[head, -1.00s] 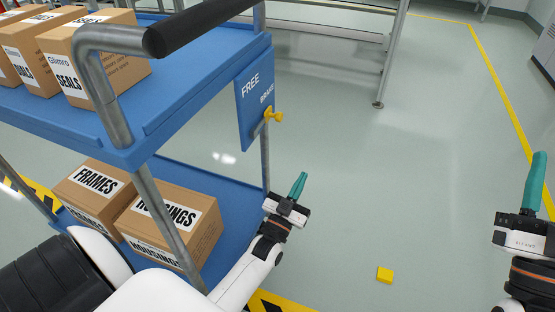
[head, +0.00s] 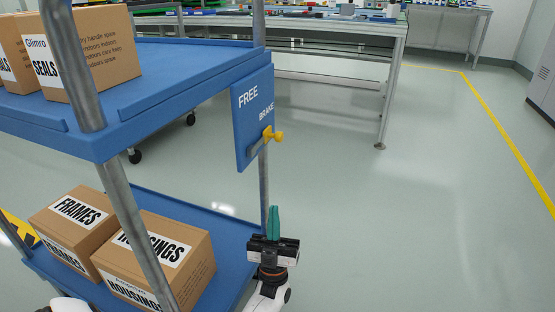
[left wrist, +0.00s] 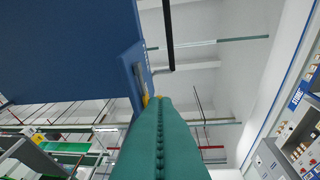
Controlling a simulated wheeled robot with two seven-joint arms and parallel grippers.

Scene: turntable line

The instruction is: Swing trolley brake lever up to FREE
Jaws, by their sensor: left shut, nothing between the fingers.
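The blue trolley (head: 190,82) carries a blue plate (head: 246,118) marked FREE above and BRAKE lower right. The brake lever (head: 257,146) is a short grey bar with a yellow knob (head: 273,134) at its right end, just below the word BRAKE. In the left wrist view the shut fingers (left wrist: 160,103) cover most of the knob (left wrist: 146,101), beside the blue plate (left wrist: 132,68). My right gripper is out of view.
Cartons stand on the trolley's upper shelf, and FRAMES (head: 78,210) and HOUSINGS (head: 158,248) cartons on the lower. A grey upright (head: 130,220) rises at the near side. A workbench (head: 330,28) stands behind. The floor to the right is clear.

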